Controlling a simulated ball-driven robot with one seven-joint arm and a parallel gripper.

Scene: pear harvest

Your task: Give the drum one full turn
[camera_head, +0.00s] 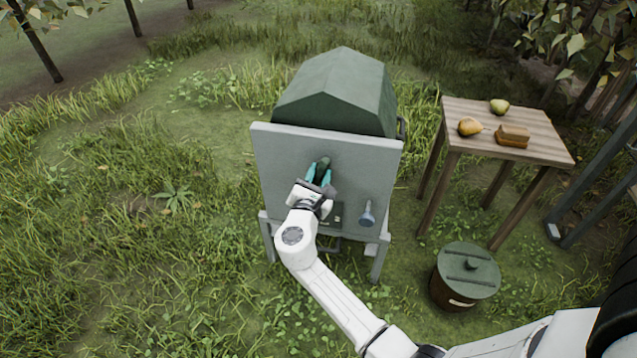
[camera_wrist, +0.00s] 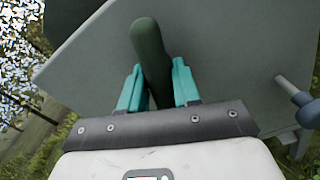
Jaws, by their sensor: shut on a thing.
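The drum (camera_head: 338,88) is a dark green faceted body behind a grey upright panel (camera_head: 280,160) on a grey stand. My gripper (camera_head: 320,176) is in front of the panel, its teal fingers shut on a dark green handle (camera_head: 322,166). In the wrist view the handle (camera_wrist: 150,55) stands between the two fingers (camera_wrist: 157,85), its upper end past the fingertips. How the handle joins the drum is hidden. A grey-blue knob (camera_head: 367,217) sticks out of the panel, lower right of my gripper; it also shows in the wrist view (camera_wrist: 304,104).
A wooden table (camera_head: 550,148) at the right holds two pears (camera_head: 470,127) (camera_head: 499,106) and a brown block (camera_head: 513,135). A brown bucket with a green lid (camera_head: 470,270) stands on the grass below it. Open grass lies to the left. A dark frame (camera_head: 605,165) stands at the far right.

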